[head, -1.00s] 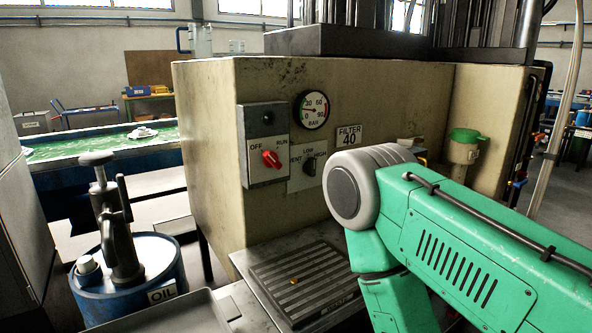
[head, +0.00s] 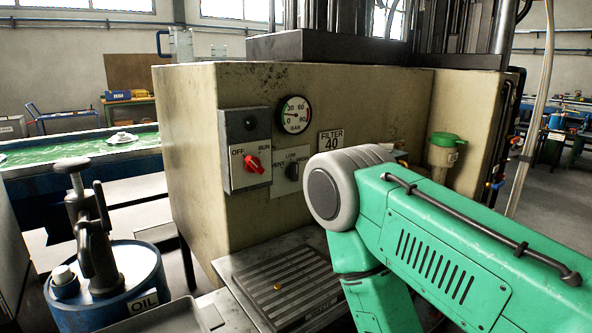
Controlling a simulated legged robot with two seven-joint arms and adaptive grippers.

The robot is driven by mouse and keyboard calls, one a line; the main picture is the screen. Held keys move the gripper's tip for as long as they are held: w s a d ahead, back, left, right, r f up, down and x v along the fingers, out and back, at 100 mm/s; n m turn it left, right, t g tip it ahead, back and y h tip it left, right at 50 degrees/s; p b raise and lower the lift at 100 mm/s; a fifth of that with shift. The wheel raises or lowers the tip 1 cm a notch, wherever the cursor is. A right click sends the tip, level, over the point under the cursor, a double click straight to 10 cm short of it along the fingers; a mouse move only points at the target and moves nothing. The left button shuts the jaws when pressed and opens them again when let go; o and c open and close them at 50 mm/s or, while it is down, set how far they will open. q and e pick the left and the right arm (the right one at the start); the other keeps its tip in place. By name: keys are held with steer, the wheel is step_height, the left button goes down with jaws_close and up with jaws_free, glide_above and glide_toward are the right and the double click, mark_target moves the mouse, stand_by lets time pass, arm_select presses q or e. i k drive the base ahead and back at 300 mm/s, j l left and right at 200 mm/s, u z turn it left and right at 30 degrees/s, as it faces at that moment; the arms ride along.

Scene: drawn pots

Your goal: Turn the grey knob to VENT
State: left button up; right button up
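The small dark grey knob (head: 292,171) sits on a light label plate on the front of the beige machine (head: 190,150). LOW stands above the knob; the VENT label at its left and HIGH at its right are hard to read. The knob looks roughly upright, towards LOW, but it is too small to be sure. My green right arm (head: 430,240) comes in from the right, with its rounded grey joint in front of the machine, right of and below the knob. Neither gripper shows, and nothing of my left arm shows.
A red OFF/RUN knob (head: 254,163) is just left of the grey knob. A pressure gauge (head: 295,114) and a FILTER 40 label (head: 331,142) are above. A ribbed tray (head: 292,290) lies below. A blue oil drum with a pump (head: 110,285) stands at the left.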

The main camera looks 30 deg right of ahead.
mark_target(291, 172)
steer(key=i+l, duration=0.1)
steer(key=l, duration=1.5)
steer(key=i+l+u, duration=0.1)
steer(key=l, duration=0.75)
